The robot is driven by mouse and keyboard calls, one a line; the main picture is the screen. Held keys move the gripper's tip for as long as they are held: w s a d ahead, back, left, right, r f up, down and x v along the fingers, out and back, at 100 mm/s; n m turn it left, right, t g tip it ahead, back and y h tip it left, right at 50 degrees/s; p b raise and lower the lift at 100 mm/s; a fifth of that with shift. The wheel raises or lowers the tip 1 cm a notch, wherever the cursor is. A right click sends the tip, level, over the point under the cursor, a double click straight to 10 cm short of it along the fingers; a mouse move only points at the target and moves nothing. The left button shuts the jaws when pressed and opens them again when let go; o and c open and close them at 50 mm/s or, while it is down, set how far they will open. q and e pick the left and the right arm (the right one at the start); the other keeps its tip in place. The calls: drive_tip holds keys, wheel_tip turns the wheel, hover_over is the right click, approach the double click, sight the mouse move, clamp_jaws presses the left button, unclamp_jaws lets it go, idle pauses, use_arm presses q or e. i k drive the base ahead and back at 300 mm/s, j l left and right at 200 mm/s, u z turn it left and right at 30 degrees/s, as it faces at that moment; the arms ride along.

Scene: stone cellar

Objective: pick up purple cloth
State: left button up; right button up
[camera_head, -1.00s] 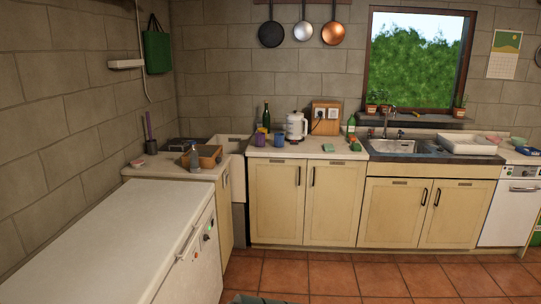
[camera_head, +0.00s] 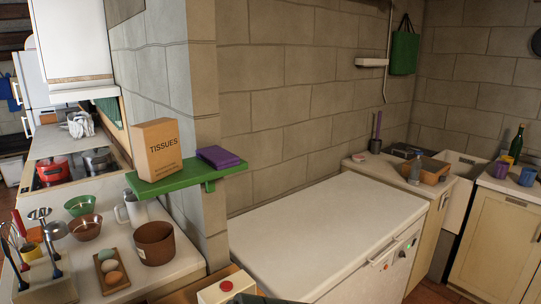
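The purple cloth (camera_head: 220,157) lies folded on the right part of a green wall shelf (camera_head: 188,180), to the left of the picture's middle. A small gap appears between cloth and box. Neither of my grippers shows in this view.
A white chest freezer (camera_head: 325,232) with a bare top stands right of the shelf, along the stone wall.

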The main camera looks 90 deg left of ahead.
sight(218, 158)
drive_tip(key=i+u, duration=0.1)
drive_tip(key=u, duration=3.05)
drive_tip(key=z, duration=0.15)
